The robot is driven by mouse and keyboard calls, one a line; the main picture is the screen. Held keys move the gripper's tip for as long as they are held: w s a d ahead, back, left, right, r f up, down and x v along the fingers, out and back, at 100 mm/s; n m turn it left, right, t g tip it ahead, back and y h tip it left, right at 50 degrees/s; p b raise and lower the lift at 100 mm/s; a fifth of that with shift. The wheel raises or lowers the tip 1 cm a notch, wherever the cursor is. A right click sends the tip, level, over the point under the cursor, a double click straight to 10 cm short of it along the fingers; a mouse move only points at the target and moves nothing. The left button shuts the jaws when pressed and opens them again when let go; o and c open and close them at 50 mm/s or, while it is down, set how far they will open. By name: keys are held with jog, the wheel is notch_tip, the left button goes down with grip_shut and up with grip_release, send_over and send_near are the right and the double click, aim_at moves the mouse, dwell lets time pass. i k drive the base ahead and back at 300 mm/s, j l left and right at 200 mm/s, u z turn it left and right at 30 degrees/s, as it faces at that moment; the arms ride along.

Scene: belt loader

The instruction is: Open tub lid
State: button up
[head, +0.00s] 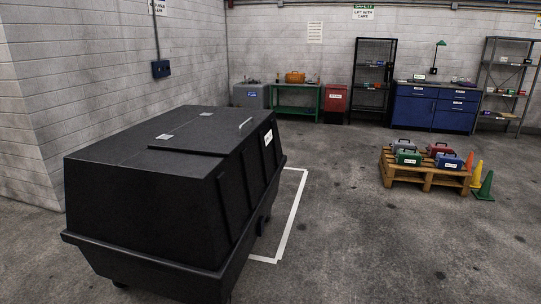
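A large black wheeled tub (150,266) stands at the left in the head view. Its lid (142,141) lies closed over the top, with a raised flat panel toward the right side. A thin light-coloured handle (245,123) shows near the lid's right edge. A white label (268,137) is on the tub's right end. My gripper is not in view.
White floor lines (291,214) run beside the tub's right side. The floor between tub and pallet is clear. Walls stand close behind the tub.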

aim_at(214, 133)
jog(key=i, duration=3)
